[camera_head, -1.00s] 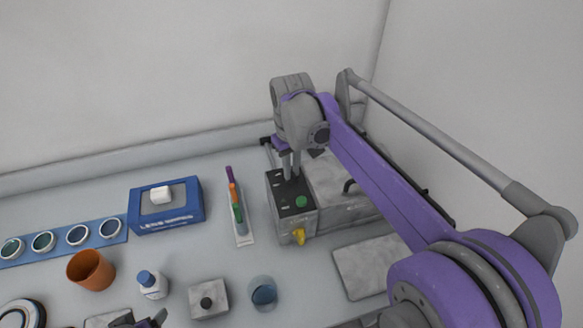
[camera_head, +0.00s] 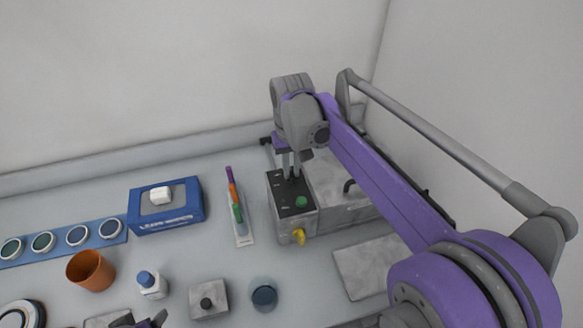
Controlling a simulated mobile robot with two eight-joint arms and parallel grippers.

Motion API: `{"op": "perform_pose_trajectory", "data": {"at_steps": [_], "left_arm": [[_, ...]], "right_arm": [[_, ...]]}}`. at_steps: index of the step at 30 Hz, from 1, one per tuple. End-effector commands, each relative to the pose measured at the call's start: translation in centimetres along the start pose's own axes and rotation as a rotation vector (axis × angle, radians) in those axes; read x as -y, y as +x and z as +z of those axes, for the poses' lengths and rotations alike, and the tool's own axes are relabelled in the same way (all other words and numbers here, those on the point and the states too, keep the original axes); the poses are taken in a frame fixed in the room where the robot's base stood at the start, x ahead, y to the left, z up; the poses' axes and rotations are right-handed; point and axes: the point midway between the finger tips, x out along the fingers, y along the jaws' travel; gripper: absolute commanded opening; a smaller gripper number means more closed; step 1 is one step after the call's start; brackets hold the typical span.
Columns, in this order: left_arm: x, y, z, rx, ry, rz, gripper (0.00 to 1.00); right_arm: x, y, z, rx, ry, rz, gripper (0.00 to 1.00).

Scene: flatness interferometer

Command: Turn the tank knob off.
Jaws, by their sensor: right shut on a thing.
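The tank (camera_head: 330,197) is a grey metal box at the back right of the table, with a control box (camera_head: 284,222) on its left end. The control box has a black top panel with a green button (camera_head: 301,202) and a yellow tap (camera_head: 299,237) on its front. My right gripper (camera_head: 291,176) points down onto the far part of the black panel, its fingers shut on the tank knob, which the fingers mostly hide.
Left of the tank are a tray of coloured pens (camera_head: 246,240), a blue wipes box (camera_head: 186,215), an orange cup (camera_head: 91,271), a white bottle (camera_head: 152,285), a grey block (camera_head: 209,299) and a blue-grey cup (camera_head: 264,296). A flat grey plate (camera_head: 365,265) lies in front of the tank.

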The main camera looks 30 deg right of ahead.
Motion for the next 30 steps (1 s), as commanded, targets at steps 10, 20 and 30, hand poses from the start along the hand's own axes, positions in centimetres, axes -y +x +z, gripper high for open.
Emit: {"op": "perform_pose_trajectory", "data": {"at_steps": [10,20,30], "left_arm": [[0.0,0.0,0.0,0.0,0.0,0.0,0.8],[0.0,-0.1,-0.1,-0.001,0.0,0.0,0.8],[0.0,-0.5,-0.6,-0.006,0.0,0.0,0.8]], "right_arm": [[0.0,0.0,0.0,0.0,0.0,0.0,0.46],[0.0,-1.3,0.0,0.0,0.0,0.0,0.46],[0.0,-8.0,0.0,0.0,0.0,0.0,0.46]]}}
